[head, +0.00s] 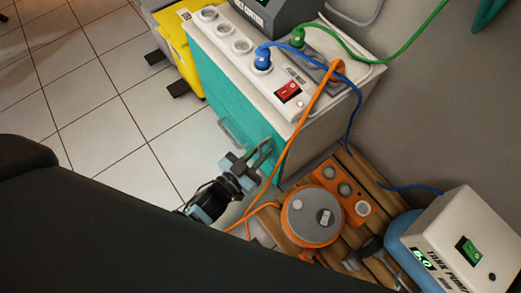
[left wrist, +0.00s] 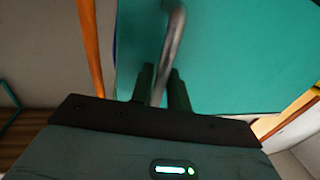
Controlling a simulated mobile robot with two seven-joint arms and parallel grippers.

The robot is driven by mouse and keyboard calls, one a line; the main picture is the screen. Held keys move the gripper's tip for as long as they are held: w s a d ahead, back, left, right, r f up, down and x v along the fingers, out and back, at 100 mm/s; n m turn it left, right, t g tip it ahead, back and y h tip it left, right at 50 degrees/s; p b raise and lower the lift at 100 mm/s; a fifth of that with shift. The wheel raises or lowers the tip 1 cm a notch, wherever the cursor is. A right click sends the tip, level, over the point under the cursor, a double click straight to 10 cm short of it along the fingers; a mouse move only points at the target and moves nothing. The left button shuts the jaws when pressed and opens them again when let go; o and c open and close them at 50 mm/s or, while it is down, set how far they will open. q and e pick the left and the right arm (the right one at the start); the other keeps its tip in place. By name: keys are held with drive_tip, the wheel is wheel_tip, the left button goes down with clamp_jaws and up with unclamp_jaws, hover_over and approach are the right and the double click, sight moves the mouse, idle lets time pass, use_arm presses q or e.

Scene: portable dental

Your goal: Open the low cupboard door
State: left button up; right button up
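The low cupboard (head: 330,110) is white with a teal front (head: 215,85). The teal door panel fills much of the left wrist view (left wrist: 235,60). In the head view the front looks flush with the cabinet; I cannot see a gap. A grey bar handle (head: 230,134) shows on the front. My left gripper (head: 258,158) is at the lower right part of the front. In the left wrist view a grey handle (left wrist: 174,40) runs between its two dark fingers (left wrist: 160,88), which look closed around it. My right gripper is not in view.
A white socket strip (head: 265,70) with blue, green and orange cables lies on the cupboard top. An orange cable (head: 318,95) hangs down near my gripper. A wooden pallet (head: 345,235) with orange devices and a white pump box (head: 465,235) stands right. Tiled floor (head: 110,130) is clear left.

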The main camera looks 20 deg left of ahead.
use_arm(q)
drive_tip(key=shift+c, duration=0.5)
clamp_jaws()
